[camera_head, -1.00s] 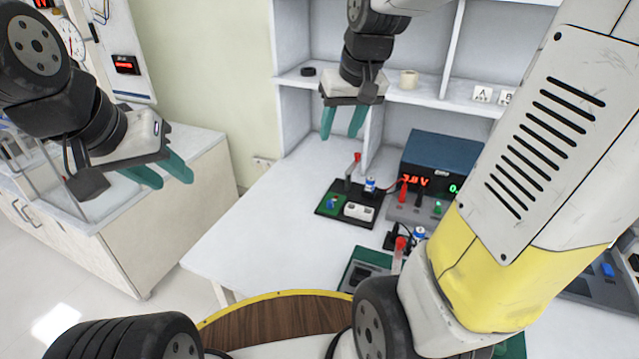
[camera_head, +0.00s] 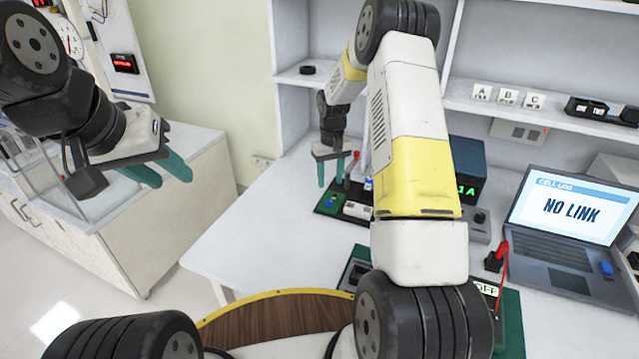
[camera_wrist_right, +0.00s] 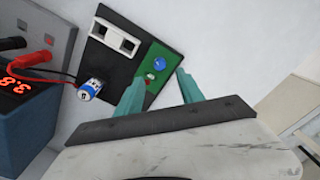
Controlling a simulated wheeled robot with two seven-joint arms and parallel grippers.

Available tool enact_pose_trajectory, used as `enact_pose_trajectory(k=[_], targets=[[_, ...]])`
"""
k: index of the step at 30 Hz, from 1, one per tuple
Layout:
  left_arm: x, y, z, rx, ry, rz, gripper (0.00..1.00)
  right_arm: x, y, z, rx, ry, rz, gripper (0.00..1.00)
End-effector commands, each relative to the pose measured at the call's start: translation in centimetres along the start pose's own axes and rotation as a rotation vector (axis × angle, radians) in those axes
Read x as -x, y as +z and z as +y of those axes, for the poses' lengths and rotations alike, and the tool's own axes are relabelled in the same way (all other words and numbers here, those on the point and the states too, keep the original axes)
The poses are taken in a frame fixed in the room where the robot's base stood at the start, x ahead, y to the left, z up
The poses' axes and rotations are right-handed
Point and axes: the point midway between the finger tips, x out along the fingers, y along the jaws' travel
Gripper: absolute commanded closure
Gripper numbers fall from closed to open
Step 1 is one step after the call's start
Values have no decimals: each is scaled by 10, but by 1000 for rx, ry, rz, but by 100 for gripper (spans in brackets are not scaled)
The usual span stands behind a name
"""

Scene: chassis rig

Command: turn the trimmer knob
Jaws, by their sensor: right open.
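The blue trimmer knob (camera_wrist_right: 158,63) sits on a small green board on a black base plate (camera_wrist_right: 104,62). In the head view the knob (camera_head: 331,201) shows near the base plate's left end. My right gripper (camera_wrist_right: 160,77) is open and empty above that end of the plate. In the wrist view its teal fingertips lie either side of the knob; contact cannot be told. In the head view this gripper (camera_head: 329,186) points down close to the board. My left gripper (camera_head: 170,177) is open and empty, far to the left, away from the knob.
A blue-and-white cylinder (camera_wrist_right: 90,90) and a white two-slot block (camera_wrist_right: 118,37) are on the base plate. The power supply (camera_wrist_right: 26,105) with red and black leads stands beside it. A laptop (camera_head: 567,225) reads NO LINK. The bench left of the plate is clear.

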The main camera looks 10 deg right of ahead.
Motion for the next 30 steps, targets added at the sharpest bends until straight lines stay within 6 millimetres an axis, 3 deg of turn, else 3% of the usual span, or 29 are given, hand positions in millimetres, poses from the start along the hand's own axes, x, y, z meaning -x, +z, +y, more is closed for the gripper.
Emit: enact_pose_trajectory(k=[18, 29, 30], targets=[[0, 0, 0, 0, 0, 0, 64, -78, -1, 1, 1, 0, -6, 55], [0, 0, 0, 0, 0, 0, 64, -84, -1, 1, 1, 0, -5, 55], [0, 0, 0, 0, 0, 0, 64, -84, -1, 1, 1, 0, -5, 61]])
